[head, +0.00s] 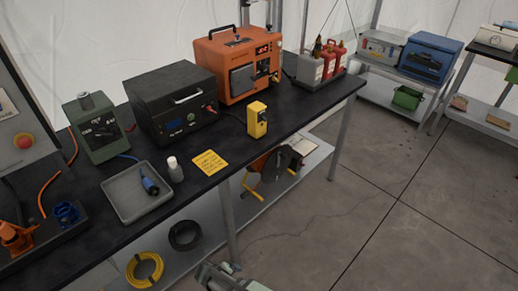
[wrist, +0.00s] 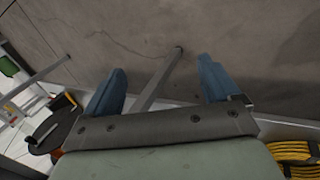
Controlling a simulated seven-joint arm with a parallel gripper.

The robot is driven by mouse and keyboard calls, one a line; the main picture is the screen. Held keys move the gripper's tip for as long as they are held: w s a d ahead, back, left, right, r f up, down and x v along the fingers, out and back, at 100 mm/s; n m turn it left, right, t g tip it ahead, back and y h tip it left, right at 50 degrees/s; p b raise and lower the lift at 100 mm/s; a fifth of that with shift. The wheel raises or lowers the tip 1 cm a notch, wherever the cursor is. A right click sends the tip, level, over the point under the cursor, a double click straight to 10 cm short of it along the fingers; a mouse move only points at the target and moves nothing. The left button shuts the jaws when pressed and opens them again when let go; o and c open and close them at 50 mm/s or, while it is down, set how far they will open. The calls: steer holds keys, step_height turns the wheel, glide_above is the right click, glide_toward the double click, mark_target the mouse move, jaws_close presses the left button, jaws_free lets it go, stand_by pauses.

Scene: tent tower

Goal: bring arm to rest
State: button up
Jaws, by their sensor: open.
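My gripper (wrist: 160,90) shows in the wrist view with its two blue fingers spread apart. Nothing is between them except the view of the grey floor and a table leg beyond. In the head view a pale part of my arm (head: 228,278) shows at the bottom edge, low in front of the workbench (head: 310,115). The fingers cannot be made out clearly there. The arm is apart from the things on the bench top.
The bench holds a grey tray (head: 122,198) with a blue connector (head: 150,186), a white bottle (head: 175,170), a yellow device (head: 257,120), a black box (head: 172,102) and an orange case (head: 238,62). Yellow cable (head: 145,270) lies on the lower shelf. The floor (head: 400,220) at right is clear.

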steer(key=s+d+f+m+g, duration=0.1)
steer(key=s+d+m+g, duration=0.15)
steer(key=d, duration=0.75)
steer(key=s+d+f+m+g, duration=0.1)
steer(key=s+d+m+g, duration=0.2)
steer(key=d, duration=0.8)
steer(key=s+d+r+m+g+y, duration=0.1)
steer(key=s+d+g, duration=0.1)
steer(key=s+d, duration=0.2)
steer(key=s+d+r+m+g+y, duration=0.1)
steer(key=s+d+m+g+y, duration=0.1)
steer(key=s+d, duration=0.3)
steer(key=s+g, duration=0.1)
steer(key=s, duration=0.3)
steer(key=shift+s+r, duration=0.15)
